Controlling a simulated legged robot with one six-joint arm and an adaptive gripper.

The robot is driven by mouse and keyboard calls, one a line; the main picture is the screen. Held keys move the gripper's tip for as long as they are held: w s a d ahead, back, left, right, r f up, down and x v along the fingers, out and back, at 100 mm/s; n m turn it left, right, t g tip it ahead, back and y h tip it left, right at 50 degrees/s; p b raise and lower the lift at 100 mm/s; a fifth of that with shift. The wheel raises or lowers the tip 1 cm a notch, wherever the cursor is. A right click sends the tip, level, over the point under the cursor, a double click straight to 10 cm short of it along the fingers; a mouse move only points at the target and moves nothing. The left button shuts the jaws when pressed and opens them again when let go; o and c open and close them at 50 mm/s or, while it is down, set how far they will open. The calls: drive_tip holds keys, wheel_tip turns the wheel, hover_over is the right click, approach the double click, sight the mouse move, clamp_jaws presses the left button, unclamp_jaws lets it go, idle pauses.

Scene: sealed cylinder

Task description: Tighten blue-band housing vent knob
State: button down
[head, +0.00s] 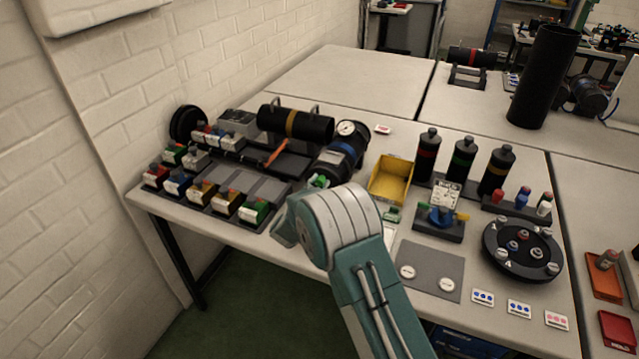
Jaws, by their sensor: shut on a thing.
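The blue-band housing (341,151) is a dark cylinder with a blue band, lying near the middle of the table. A round white gauge (346,128) sits at its far end. A small green part (319,181), which looks like the vent knob, shows at its near end. My gripper (323,185) is at this near end, shut on the knob. My own teal arm hides most of the gripper and part of the housing's near end, so the exact grip and how far the knob is turned cannot be seen.
A yellow bin (391,180) stands just right of the housing. A yellow-band cylinder (295,124) with handles lies behind left. Several colored blocks (226,202) fill the left front. Banded bottles (461,160) and a round black carousel (522,249) stand right. A grey mat (430,257) lies at front.

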drive_tip(key=n, duration=0.6)
drive_tip(key=shift+s+a+f+n, duration=0.1)
drive_tip(key=shift+s+f+n, duration=0.05)
drive_tip(key=shift+f+n, duration=0.2)
drive_tip(key=n, duration=0.6)
drive_tip(key=shift+f, duration=0.1)
drive_tip(key=shift+n, duration=0.25)
drive_tip(key=shift+c, duration=2)
unclamp_jaws()
drive_tip(key=shift+r, duration=0.2)
drive_tip(key=v, duration=1.1)
drive_tip(key=shift+s+a, duration=0.25)
drive_tip(key=shift+s, duration=0.1)
